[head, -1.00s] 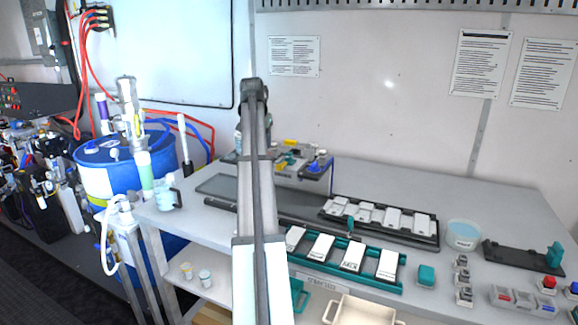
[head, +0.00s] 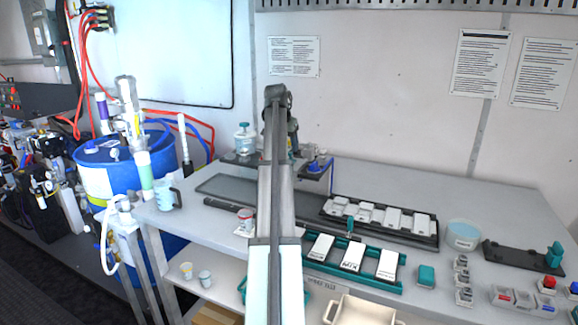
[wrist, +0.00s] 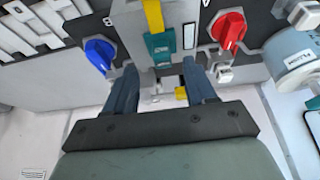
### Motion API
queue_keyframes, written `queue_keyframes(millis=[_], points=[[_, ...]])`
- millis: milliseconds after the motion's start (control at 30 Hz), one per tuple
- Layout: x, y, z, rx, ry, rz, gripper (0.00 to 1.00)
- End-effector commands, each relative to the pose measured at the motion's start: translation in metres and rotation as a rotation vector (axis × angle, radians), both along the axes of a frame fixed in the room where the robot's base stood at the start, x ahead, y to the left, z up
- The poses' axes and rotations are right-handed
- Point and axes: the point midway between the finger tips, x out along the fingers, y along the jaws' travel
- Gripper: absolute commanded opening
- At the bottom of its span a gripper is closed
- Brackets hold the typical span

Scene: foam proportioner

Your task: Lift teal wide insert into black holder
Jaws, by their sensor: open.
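In the wrist view my gripper (wrist: 160,68) is open, with nothing held between its dark fingers. Its fingertips point at a grey panel, close below a teal block (wrist: 159,47) under a yellow strip; whether this is the wide insert I cannot tell. A small teal block (head: 426,276) lies on the bench right of the teal rack, and another teal piece (head: 555,254) stands at the right end of a flat black holder (head: 515,256). A black tray (head: 425,240) with several white pieces lies further left.
A blue knob (wrist: 99,54) and a red knob (wrist: 228,29) flank the fingers. The teal rack (head: 345,270) holds white cards. A tub (head: 462,235) and several switches stand at right; the bench behind them is clear.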

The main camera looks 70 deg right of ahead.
Motion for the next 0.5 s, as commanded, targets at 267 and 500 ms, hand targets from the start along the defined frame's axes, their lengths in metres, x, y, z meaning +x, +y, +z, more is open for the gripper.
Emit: queue_keyframes(millis=[267, 500], points=[[0.001, -0.009, -0.015, 0.0, 0.0, 0.0, 0.55], [0.002, -0.023, -0.042, 0.0, 0.0, 0.0, 0.55]])
